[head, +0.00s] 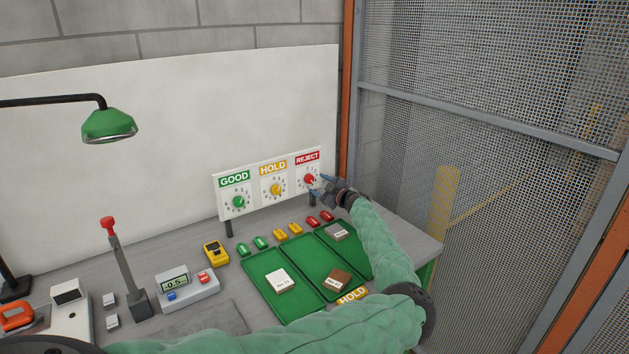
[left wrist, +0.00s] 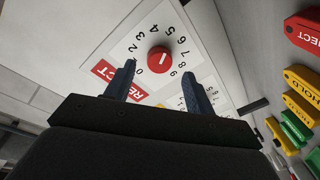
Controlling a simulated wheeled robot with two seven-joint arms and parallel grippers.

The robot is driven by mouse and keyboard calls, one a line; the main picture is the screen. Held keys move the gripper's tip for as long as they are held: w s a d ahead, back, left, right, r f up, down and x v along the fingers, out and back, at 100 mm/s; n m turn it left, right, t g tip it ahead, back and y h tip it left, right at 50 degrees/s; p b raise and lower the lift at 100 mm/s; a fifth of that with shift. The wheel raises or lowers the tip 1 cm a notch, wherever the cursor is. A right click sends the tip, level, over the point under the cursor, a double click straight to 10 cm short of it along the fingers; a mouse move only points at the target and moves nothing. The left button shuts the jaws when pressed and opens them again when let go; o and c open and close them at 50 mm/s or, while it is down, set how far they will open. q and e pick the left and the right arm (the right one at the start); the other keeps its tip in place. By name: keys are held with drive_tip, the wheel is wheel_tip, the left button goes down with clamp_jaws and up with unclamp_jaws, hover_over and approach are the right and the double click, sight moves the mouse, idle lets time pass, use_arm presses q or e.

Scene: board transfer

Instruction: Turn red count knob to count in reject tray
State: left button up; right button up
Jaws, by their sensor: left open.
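The red count knob (head: 310,180) sits under the red REJECT label (head: 307,158) on the white dial panel (head: 222,200). In the left wrist view the knob (left wrist: 160,60) has a white pointer line and a ring of digits around it. My left gripper (head: 322,183) is open at the REJECT dial. In the wrist view the knob appears between its fingertips (left wrist: 158,67), seemingly not touching them; the depth gap is unclear. The rightmost green tray (head: 352,258), partly behind my arm, holds one grey-brown board (head: 337,231). My right gripper is not in view.
Green GOOD (head: 238,202) and yellow HOLD (head: 275,189) knobs are left of the red one. Two other green trays each hold a board. Small coloured tags, a yellow device (head: 215,252), a meter (head: 188,290) and a red-topped lever (head: 120,265) stand left. Mesh fencing is right.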

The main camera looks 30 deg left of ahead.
sight(311, 180)
use_arm(q)
drive_tip(key=shift+p+x, duration=0.45)
drive_tip(key=shift+x, duration=1.15)
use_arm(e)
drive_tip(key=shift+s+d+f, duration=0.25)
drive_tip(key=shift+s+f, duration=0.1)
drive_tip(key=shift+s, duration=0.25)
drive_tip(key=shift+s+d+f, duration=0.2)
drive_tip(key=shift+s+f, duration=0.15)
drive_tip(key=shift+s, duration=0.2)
use_arm(q)
drive_tip(key=c, duration=1)
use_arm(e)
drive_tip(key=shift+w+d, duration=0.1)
